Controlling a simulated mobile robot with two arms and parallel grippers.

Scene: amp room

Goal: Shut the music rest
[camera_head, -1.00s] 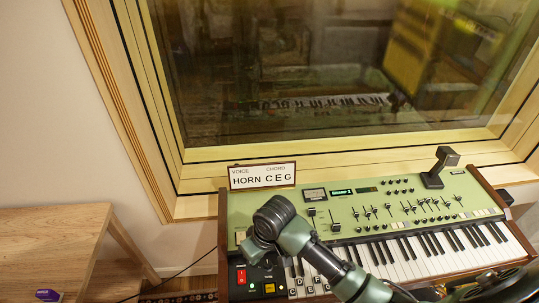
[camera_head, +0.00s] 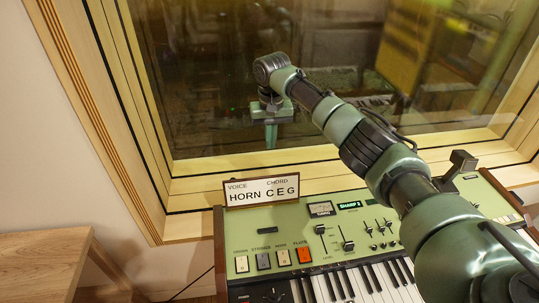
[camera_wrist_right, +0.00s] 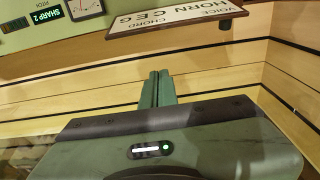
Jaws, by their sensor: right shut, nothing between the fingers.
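A white card in a brown frame (camera_head: 262,190), reading "VOICE HORN" and "CHORD C E G", stands up at the back left edge of the green keyboard (camera_head: 455,191). I cannot tell whether this card is the music rest itself or rests on it. The card also shows upside down in the right wrist view (camera_wrist_right: 175,16). My right gripper (camera_head: 271,136) is shut and empty, fingers down, above and behind the card before the window. Its fingertips show in the right wrist view (camera_wrist_right: 160,77), apart from the card. My left gripper is not in view.
A large window (camera_head: 215,85) with a pale wooden frame stands behind the keyboard. A wooden table (camera_head: 40,262) is at the lower left. A dark block-shaped fitting (camera_head: 462,163) rises from the keyboard's back right. My right arm crosses over the keyboard's right part.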

